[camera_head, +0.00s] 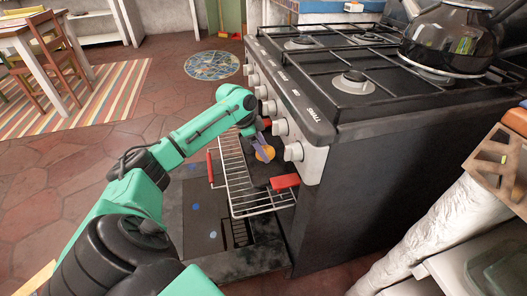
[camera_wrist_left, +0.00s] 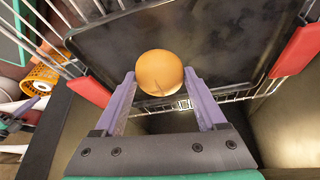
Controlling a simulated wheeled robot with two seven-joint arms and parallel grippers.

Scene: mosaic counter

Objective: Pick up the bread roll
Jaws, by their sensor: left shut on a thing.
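The bread roll (camera_wrist_left: 158,72) is round and orange-brown. In the wrist view it sits between the two purple fingertips, over a dark baking tray (camera_wrist_left: 225,30). My left gripper (camera_head: 264,147) is shut on the roll, at the open oven front. The roll also shows in the head view (camera_head: 265,154), just below the gripper's fingers. I cannot tell whether the roll still touches the tray.
The wire oven rack (camera_head: 240,190) is pulled out above the lowered oven door (camera_head: 205,225), with red grips (camera_head: 285,182) at its sides. The stove knobs (camera_head: 293,152) are close to my left arm. A black kettle (camera_head: 450,40) stands on the stove top. Open floor lies left.

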